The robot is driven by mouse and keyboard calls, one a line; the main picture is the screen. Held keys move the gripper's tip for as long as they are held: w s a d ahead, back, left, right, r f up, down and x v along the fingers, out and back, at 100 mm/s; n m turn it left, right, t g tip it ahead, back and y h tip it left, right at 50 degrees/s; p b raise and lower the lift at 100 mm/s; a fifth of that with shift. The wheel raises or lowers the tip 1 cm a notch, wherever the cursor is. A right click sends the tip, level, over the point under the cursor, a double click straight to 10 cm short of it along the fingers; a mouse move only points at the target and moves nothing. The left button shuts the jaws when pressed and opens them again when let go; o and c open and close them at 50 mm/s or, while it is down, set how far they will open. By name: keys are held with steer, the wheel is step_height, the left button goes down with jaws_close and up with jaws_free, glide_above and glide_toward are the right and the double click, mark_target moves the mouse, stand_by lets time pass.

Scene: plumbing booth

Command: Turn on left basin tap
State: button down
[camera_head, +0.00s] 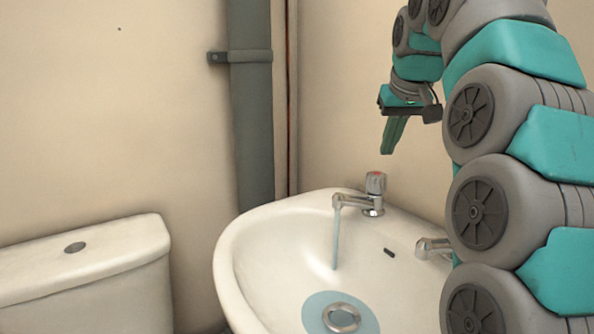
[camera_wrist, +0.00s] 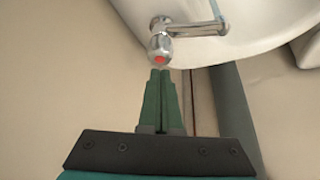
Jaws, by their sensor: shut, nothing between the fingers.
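The left basin tap (camera_head: 374,190) is chrome with a red-marked knob and stands on the back rim of the white basin (camera_head: 232,262). A stream of water (camera_head: 336,238) falls from its spout into the bowl, where water lies around the drain. In the wrist view the tap knob (camera_wrist: 161,46) with its red dot is just beyond my fingertips. My gripper (camera_head: 386,152) is shut and empty, pointing down above and slightly right of the tap. Its green fingers (camera_wrist: 160,72) are together in the wrist view. A gap between fingers and knob shows in the head view.
A second chrome tap (camera_head: 432,247) on the basin's right is partly hidden by my arm. A white toilet cistern (camera_head: 85,262) stands at the left. A grey vertical pipe (camera_head: 252,120) runs up the corner behind the basin. The air above the bowl is free.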

mark_target(375, 188)
step_height(375, 188, down, 7)
steer(key=a+b, duration=0.1)
steer(key=b, duration=0.1)
stand_by(0.8)
steer(key=shift+w+r+p, duration=0.15)
steer(key=shift+w+p, duration=0.15)
stand_by(0.7)
